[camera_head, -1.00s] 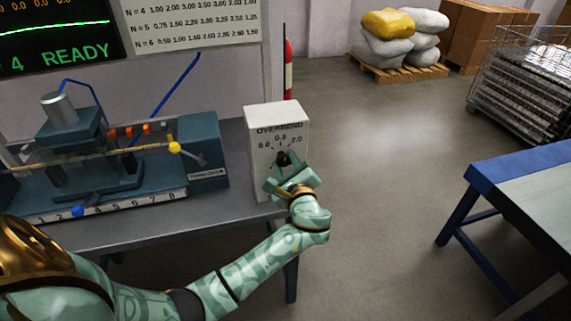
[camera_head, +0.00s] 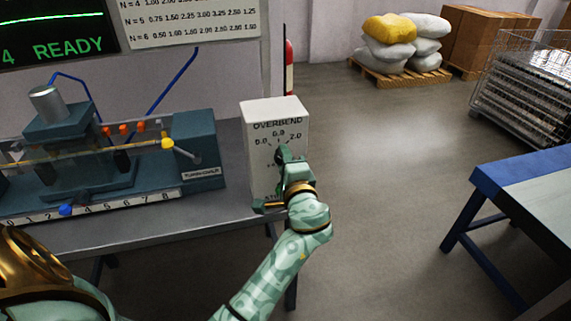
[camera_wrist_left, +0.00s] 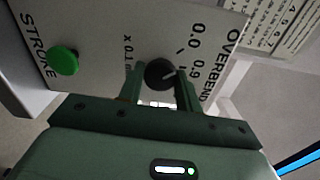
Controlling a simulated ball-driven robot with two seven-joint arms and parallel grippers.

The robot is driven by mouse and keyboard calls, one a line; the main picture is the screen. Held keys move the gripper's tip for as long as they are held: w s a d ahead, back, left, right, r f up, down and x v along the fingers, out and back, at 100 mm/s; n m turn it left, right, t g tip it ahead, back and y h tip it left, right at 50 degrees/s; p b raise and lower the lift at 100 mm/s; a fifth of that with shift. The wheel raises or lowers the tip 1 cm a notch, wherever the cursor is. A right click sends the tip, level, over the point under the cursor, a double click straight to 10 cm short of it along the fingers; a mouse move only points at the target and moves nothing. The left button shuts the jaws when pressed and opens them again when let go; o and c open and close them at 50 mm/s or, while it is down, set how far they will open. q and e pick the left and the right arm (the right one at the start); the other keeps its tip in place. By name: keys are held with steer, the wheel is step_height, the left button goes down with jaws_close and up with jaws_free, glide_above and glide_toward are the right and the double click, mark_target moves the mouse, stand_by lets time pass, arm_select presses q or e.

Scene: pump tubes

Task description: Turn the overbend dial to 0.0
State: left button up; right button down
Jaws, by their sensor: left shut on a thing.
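The overbend dial (camera_wrist_left: 158,74) is a round black knob with a pale pointer line on the face of a white box (camera_head: 258,165). In the left wrist view the pointer line points roughly towards the 0.9 mark, with 0.0 to one side of it. My left gripper (camera_head: 283,158) is at the box face and covers the knob in the head view. In the left wrist view the gripper's two fingers (camera_wrist_left: 160,85) stand on either side of the knob and are shut on it. My right gripper is in neither view.
A green button (camera_wrist_left: 64,60) marked STROKE is on the same face. The tube bender (camera_head: 120,155) stands left of the box on the grey table (camera_head: 150,218). A blue-edged table (camera_head: 515,170) is at the right, with open floor between.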

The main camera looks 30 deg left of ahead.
arm_select(q)
steer(key=shift+f+n, duration=0.1)
steer(key=shift+n, duration=0.4)
steer(key=o, duration=1)
